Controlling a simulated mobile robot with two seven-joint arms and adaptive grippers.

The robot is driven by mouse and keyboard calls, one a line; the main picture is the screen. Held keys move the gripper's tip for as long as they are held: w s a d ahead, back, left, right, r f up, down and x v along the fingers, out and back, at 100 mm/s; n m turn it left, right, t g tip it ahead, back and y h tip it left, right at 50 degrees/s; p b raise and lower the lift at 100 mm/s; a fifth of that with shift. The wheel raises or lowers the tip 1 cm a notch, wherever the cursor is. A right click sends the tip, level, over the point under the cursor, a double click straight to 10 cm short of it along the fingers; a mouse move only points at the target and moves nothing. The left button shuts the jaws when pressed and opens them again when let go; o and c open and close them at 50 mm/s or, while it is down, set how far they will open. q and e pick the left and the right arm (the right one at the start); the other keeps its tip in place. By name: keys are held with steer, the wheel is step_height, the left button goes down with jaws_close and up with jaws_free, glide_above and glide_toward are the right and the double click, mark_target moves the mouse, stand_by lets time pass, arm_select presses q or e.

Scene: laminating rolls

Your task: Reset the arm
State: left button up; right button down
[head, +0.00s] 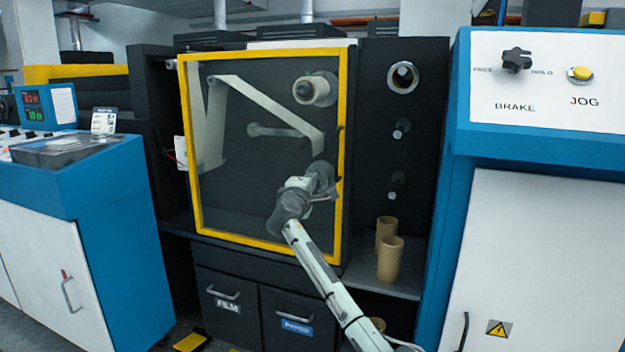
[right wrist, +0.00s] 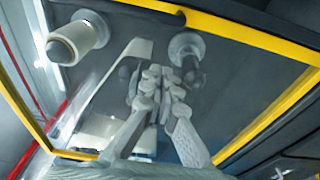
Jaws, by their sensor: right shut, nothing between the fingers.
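My right arm reaches up from the bottom of the head view. Its gripper (head: 322,178) is in front of the right part of a clear door with a yellow frame (head: 262,243), near the frame's right side. The door looks shut. In the right wrist view, my right gripper (right wrist: 163,82) has its fingers together with nothing between them. The yellow frame (right wrist: 245,30) and the rolls behind the clear panel show around it. I cannot tell whether the fingers touch the panel. My left gripper is not in view.
Behind the panel are a white roll (head: 315,89) and a pale web. Brown cores (head: 391,258) stand on a shelf at the right. A blue-and-white cabinet (head: 540,110) with a brake knob (head: 516,60) stands at the right, a blue console (head: 75,180) at the left. Drawers (head: 228,305) sit below the door.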

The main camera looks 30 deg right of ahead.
steer(key=v, duration=0.8)
steer(key=s+a+f+m+g+y, duration=0.15)
steer(key=s+f, duration=0.35)
steer(key=f, duration=0.6)
steer(key=s+a+f+g+y, duration=0.1)
steer(key=s+f+y, duration=0.3)
steer(key=f, duration=0.6)
steer(key=s+a+f+m+g+y, duration=0.1)
steer(key=s+f+g, duration=0.1)
steer(key=s+f, duration=0.65)
steer(key=s+a+f+m+g+y, duration=0.2)
steer(key=s+a+f, duration=0.2)
steer(key=s+f, duration=0.5)
steer(key=s+a+f+m+g+y, duration=0.2)
steer(key=s+f, duration=0.8)
steer(key=s, duration=0.6)
steer(key=shift+a+f+m+g+y, duration=0.2)
steer(key=shift+a+m+g+y, duration=0.15)
steer(key=shift+a+m+g, duration=0.45)
steer(key=shift+s+a+n, duration=0.1)
steer(key=shift+a+n, duration=0.1)
steer(key=shift+n, duration=0.05)
